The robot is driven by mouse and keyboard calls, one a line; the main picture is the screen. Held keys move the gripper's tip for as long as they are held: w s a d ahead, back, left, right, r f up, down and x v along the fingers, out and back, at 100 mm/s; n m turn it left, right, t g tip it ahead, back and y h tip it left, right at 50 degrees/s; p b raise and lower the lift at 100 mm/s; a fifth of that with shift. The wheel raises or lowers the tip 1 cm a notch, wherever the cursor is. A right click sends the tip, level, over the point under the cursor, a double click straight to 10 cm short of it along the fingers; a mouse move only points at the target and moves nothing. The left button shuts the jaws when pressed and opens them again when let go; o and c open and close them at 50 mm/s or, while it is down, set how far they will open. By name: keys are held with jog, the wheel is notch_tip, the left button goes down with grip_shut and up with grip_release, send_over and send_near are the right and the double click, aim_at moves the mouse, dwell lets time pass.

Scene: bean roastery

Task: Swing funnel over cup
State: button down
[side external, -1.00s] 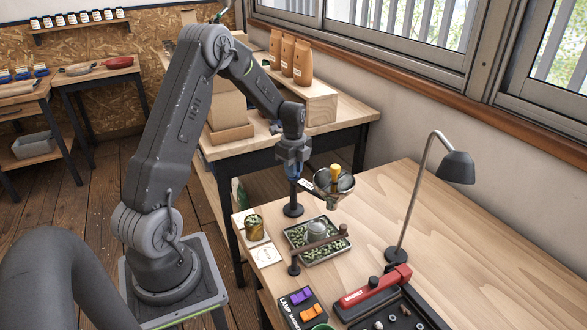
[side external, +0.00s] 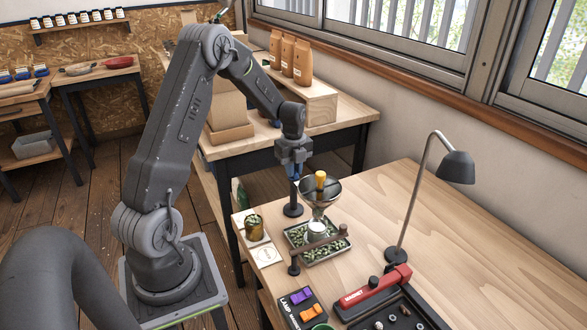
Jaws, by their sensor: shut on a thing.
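A metal funnel (side external: 323,194) with a yellow piece (side external: 320,180) in its mouth is held off a dark post stand (side external: 293,210). A small pale cup (side external: 316,229) stands among green beans in a shallow metal tray (side external: 345,253). The funnel's lower end lies above the cup in the side view; exact alignment in depth cannot be told. My gripper (side external: 294,175) points down and is shut at the top of the stand, left of the funnel. Its fingertips and exact grip are too small to see clearly.
A jar of beans (side external: 254,228) and a white card (side external: 266,255) are at left. A lamp (side external: 420,190), a red-handled tool (side external: 375,288) and a parts tray are at right. Table right of the funnel is clear.

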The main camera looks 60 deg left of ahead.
jog(key=c, duration=1.1)
grip_release()
jog(key=shift+r, duration=0.1)
notch_tip(320, 180, up, 14)
jog(key=shift+f, duration=0.1)
jog(key=s+d+r+n+t, duration=0.15)
jog(key=d+r+n, duration=0.35)
jog(key=d, duration=0.5)
jog(key=s+d+n+t, duration=0.1)
jog(key=s+d+n, duration=0.3)
jog(key=s+d, duration=0.1)
jog(key=s+d+r+n+t, duration=0.1)
jog(key=s+d+n, duration=0.3)
jog(key=s+d, duration=0.2)
jog(key=s+d+r+n+t, duration=0.1)
jog(key=s+d+n+t, duration=0.1)
jog(key=s+d+n, duration=0.3)
jog(key=shift+s+d+r, duration=0.2)
jog(key=shift+s+d, duration=0.4)
jog(key=shift+d, duration=0.1)
